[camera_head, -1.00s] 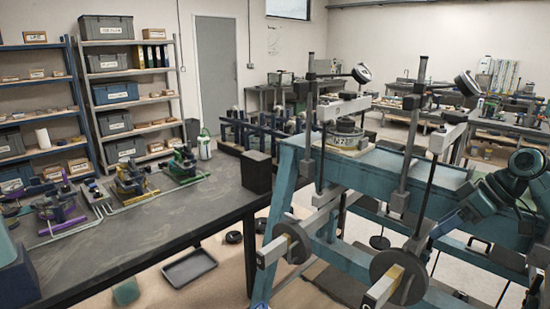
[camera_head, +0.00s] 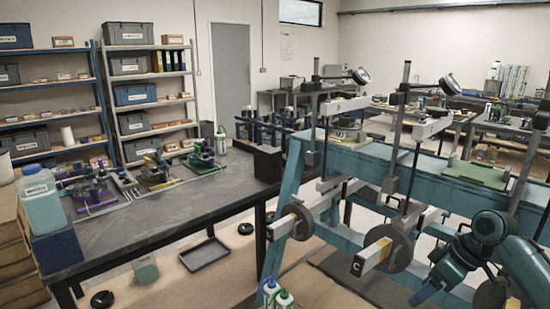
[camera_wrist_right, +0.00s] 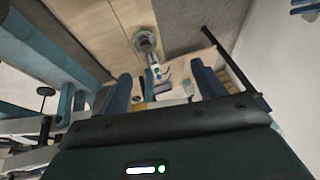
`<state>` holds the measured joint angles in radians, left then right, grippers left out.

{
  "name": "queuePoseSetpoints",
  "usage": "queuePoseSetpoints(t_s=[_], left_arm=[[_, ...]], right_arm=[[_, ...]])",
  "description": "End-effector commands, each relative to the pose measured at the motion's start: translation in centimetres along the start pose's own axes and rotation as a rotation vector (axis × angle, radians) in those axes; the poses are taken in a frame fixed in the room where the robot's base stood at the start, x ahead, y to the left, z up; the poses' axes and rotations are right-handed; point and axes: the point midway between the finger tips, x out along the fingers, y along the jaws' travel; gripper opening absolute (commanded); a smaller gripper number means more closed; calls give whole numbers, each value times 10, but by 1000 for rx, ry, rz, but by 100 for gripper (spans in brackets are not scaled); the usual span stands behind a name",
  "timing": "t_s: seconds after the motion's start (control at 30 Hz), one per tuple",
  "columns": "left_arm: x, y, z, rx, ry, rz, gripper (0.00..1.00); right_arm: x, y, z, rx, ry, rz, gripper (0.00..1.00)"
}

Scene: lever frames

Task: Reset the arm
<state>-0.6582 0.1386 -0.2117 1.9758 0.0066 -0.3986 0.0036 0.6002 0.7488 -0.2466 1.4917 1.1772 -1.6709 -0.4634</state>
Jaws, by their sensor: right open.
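My right arm is at the lower right of the head view, bent in front of the teal lever frame (camera_head: 345,160). Its gripper (camera_head: 426,291) points down and left, and nothing shows in it. In the right wrist view the two blue fingers (camera_wrist_right: 163,88) stand wide apart with an empty gap, open. Lever bars with round grey weights stick out from the frame, one (camera_head: 295,220) at left and one with end letter C (camera_head: 386,246) beside it. A third weight (camera_head: 490,295) is partly hidden by my arm. My left gripper is not in view.
A dark workbench (camera_head: 150,220) with several clamp fixtures stands at left. A bottle (camera_head: 40,200) and cardboard boxes (camera_head: 12,250) are at the near left edge. A black tray (camera_head: 205,254) lies on the floor. Green-capped bottles (camera_head: 275,294) stand at the bottom centre, close to the frame.

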Motion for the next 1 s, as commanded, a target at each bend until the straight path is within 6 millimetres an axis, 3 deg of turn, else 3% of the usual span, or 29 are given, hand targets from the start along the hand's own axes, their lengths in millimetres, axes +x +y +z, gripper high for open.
queuePoseSetpoints(t_s=[0.03,0.2,0.3,0.4,0.5,0.7,0.97,1.0], left_arm=[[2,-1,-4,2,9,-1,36],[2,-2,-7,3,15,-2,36],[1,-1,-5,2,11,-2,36],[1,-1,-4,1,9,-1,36],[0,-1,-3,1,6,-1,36],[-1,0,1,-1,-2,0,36],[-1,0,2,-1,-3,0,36],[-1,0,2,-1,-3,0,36]], right_arm=[[27,-18,9,-7,-32,-1,69],[99,-80,45,-1,-102,43,69],[130,-125,70,29,-115,81,69],[145,-167,94,84,-106,127,69],[146,-197,114,154,-92,178,69],[133,-233,144,289,-68,266,69],[102,-259,178,456,-56,378,69],[109,-255,175,449,-37,383,69]])
